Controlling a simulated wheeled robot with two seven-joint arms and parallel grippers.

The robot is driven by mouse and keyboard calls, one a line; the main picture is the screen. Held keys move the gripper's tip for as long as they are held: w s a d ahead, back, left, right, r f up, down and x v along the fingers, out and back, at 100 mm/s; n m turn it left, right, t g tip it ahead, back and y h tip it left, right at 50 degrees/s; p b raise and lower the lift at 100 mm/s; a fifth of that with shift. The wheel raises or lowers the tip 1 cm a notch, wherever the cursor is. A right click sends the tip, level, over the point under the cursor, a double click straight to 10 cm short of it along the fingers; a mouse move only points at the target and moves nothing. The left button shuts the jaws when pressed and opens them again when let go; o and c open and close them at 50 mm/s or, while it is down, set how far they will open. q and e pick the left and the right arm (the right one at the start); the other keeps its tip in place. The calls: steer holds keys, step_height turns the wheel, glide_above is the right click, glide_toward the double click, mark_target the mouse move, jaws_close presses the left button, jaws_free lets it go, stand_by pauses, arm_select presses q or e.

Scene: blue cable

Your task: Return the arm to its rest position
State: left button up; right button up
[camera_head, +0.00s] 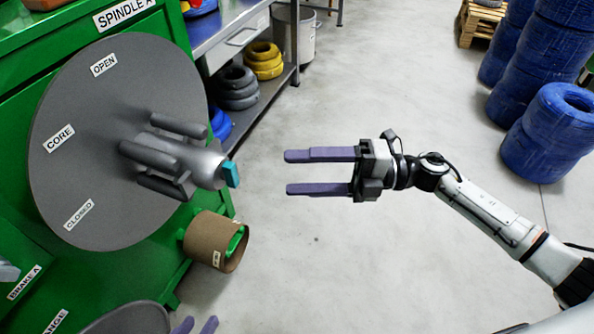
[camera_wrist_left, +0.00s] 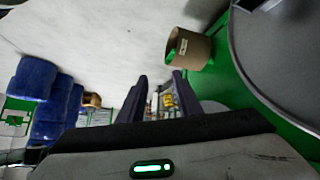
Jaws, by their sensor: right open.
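My right gripper (camera_head: 320,172) reaches in from the right in the head view. Its two purple fingers are apart and empty, pointing left toward the spindle hub, with clear space between. My left gripper (camera_head: 196,326) shows only as two purple fingertips at the bottom edge of the head view. In the left wrist view its dark fingers (camera_wrist_left: 160,98) are apart, with only background between them. The grey spindle disc (camera_head: 100,110) carries a metal hub with several jaws (camera_head: 175,160) and a teal tip. A cardboard core (camera_head: 215,240) sits on a green peg below it.
A green machine panel (camera_head: 30,50) fills the left. A shelf bench (camera_head: 235,35) holds black and yellow coils at the back. Blue cable coils (camera_head: 560,120) are stacked at the right, near a pallet (camera_head: 480,22). Grey floor between is clear.

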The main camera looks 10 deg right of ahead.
arm_select(q)
steer(key=shift+w+r, duration=0.1)
steer(key=shift+w, duration=0.05)
arm_select(e)
steer(key=s+d+f+m+t+h, duration=0.15)
steer(key=f+m+t+h, duration=0.4)
steer(key=m, duration=0.75)
steer(key=s+f+m+t+h, duration=0.3)
steer(key=f+m+t+h, duration=0.3)
steer(key=m, duration=0.7)
steer(key=s+f+m+g+h, duration=0.2)
steer(key=s+f+m+g, duration=0.45)
steer(key=s, duration=0.65)
arm_select(q)
step_height(320, 180, up, 11)
steer(key=s+a+y+p, duration=0.1)
steer(key=a+p, duration=0.1)
steer(key=p, duration=1.6)
steer(key=shift+s+a, duration=0.15)
steer(key=shift+a, duration=0.05)
arm_select(e)
step_height(320, 180, up, 10)
steer(key=d+n+h, duration=0.1)
steer(key=d, duration=0.1)
steer(key=shift+s+d+g, duration=0.15)
steer(key=shift+d+g, duration=0.1)
steer(key=shift+g, duration=0.15)
